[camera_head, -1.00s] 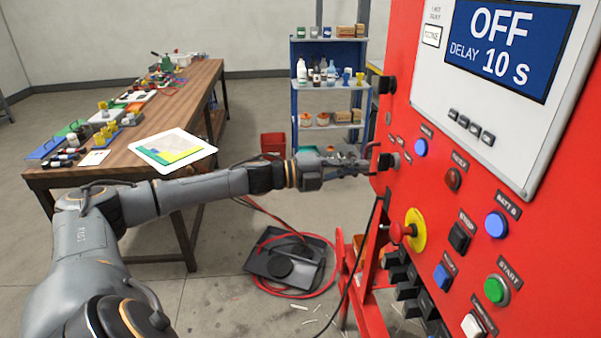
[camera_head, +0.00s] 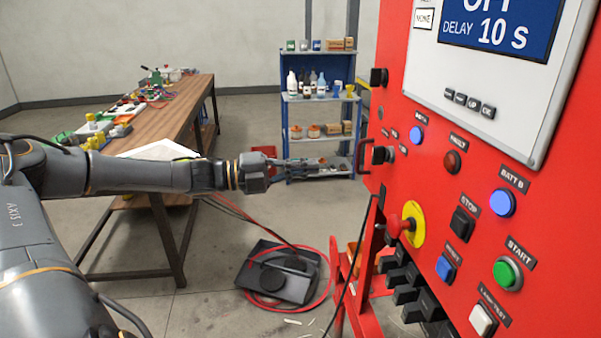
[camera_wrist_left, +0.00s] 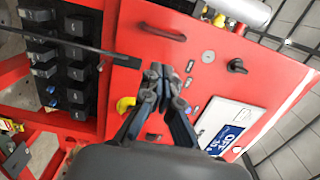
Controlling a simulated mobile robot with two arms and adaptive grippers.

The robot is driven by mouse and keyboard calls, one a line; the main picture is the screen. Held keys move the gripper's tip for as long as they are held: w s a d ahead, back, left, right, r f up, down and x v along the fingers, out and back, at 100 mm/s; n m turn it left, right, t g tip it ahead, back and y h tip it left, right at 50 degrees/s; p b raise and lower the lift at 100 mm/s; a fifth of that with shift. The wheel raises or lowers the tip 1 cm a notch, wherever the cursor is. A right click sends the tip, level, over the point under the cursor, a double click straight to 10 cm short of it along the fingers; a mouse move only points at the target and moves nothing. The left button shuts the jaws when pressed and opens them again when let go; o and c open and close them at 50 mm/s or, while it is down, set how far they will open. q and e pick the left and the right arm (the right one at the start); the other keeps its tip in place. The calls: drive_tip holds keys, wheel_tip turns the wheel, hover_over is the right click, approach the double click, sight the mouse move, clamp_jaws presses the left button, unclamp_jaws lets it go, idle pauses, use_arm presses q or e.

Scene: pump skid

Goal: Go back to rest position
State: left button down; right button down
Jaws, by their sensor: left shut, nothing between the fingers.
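My left arm reaches in from the left in the head view. My left gripper (camera_head: 335,168) is shut and empty, a short way left of the red control panel (camera_head: 392,235) and level with a red handle (camera_head: 365,156) on the panel's edge. In the left wrist view the shut fingers (camera_wrist_left: 160,75) point at the panel face, with the display (camera_wrist_left: 222,128) to their right. A gap shows between fingers and panel in the head view. My right gripper is not in view.
A wooden workbench (camera_head: 165,125) stands at the left, with a blue shelf (camera_head: 320,105) behind. A black tray (camera_head: 285,272) and red hose lie on the floor. The red emergency stop (camera_head: 398,227) sticks out of the panel. Floor between bench and panel is partly free.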

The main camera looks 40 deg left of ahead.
use_arm(q)
drive_tip(key=shift+s+a+f, duration=0.1)
drive_tip(key=shift+s+a, duration=0.25)
drive_tip(key=shift+a, duration=0.05)
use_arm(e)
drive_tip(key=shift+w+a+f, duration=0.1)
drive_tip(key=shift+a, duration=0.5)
